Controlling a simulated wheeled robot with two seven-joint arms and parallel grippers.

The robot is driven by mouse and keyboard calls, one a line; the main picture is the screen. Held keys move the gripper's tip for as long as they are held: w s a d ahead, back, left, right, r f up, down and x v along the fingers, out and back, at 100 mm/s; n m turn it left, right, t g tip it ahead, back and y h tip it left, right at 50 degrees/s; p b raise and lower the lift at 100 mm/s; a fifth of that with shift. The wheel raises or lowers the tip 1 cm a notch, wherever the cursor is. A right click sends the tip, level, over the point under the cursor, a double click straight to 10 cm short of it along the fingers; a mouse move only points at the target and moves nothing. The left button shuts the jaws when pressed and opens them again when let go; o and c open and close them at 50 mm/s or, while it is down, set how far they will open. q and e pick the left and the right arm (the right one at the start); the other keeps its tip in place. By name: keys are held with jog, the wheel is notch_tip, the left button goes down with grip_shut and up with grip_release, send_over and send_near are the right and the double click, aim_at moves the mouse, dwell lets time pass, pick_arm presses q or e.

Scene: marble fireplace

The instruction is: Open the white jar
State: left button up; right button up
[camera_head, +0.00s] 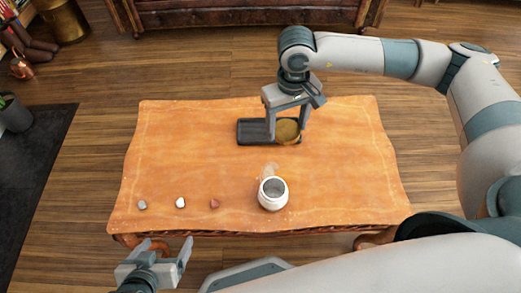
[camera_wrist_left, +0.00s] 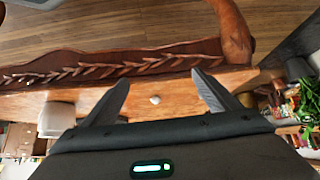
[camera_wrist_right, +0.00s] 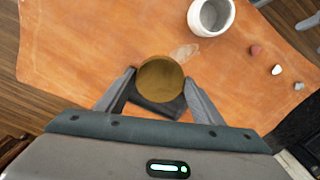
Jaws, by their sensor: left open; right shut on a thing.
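The white jar (camera_head: 273,194) stands upright on the wooden table, right of its middle near the front edge, with its mouth uncovered. It also shows in the right wrist view (camera_wrist_right: 212,16), and its side shows in the left wrist view (camera_wrist_left: 57,119). My right gripper (camera_head: 286,136) is shut on a round golden-brown lid (camera_wrist_right: 160,79), at a dark tray (camera_head: 252,131) toward the back of the table. I cannot tell whether the lid touches the tray. My left gripper (camera_head: 165,260) is open and empty in front of the table's front edge, left of the jar.
The wooden table (camera_head: 190,130) has a grey stone (camera_head: 142,204), a white stone (camera_head: 181,202) and a reddish stone (camera_head: 214,203) in a row at the front left. The left and middle of the tabletop are clear. A brown sofa (camera_head: 250,14) stands beyond the table.

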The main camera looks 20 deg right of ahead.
aim_at(293, 139)
jog(key=shift+s+d+f+p, duration=0.2)
jog(key=shift+s+f+p, duration=0.45)
jog(key=shift+s, duration=0.4)
jog(key=shift+s+f, duration=0.25)
jog(key=shift+s, duration=0.05)
jog(key=shift+s+d+f, duration=0.1)
jog(key=shift+s+f, duration=0.15)
jog(key=shift+s, duration=0.05)
jog(key=shift+s+f, duration=0.1)
pick_arm(q)
jog(key=s+f, duration=0.1)
jog(key=s+d+f+g, duration=0.1)
jog(key=shift+s+d+f, duration=0.1)
jog(key=shift+s+f, duration=0.05)
jog(key=shift+s, duration=0.2)
pick_arm(e)
jog(key=w+a+f, duration=0.1)
jog(key=a+f, duration=0.1)
jog(key=a, duration=0.1)
jog(key=w+a+f, duration=0.2)
jog(key=a, duration=0.2)
jog(key=w+a+f, duration=0.2)
jog(key=a+f, duration=0.1)
jog(key=shift+w+a+p, duration=0.15)
jog(key=shift+w+p, duration=0.1)
jog(key=shift+p, duration=0.05)
pick_arm(q)
jog(key=shift+a, duration=0.25)
